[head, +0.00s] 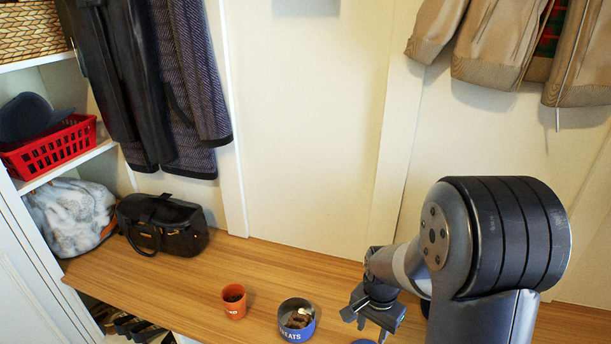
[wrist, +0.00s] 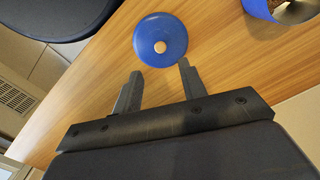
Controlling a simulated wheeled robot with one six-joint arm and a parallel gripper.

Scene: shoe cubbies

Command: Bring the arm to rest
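My gripper (head: 368,321) is above the right part of the wooden bench top (head: 150,272), with its fingers pointing down. In the wrist view my gripper (wrist: 157,80) has its two fingers spread apart with nothing between them. A round blue lid (wrist: 152,58) with a pale knob lies flat on the wood just beyond the fingertips, apart from them. In the head view only a sliver of the lid (head: 363,341) shows at the bottom edge. The blue treats tin (head: 296,331) stands uncovered left of my gripper, with brown pieces inside.
An orange cup (head: 234,303) stands left of the tin. A black bag (head: 163,226) sits at the bench's back left. A red basket (head: 50,146) is on the left shelf. Coats (head: 145,80) and jackets (head: 500,50) hang on the wall. The bench between bag and cup is clear.

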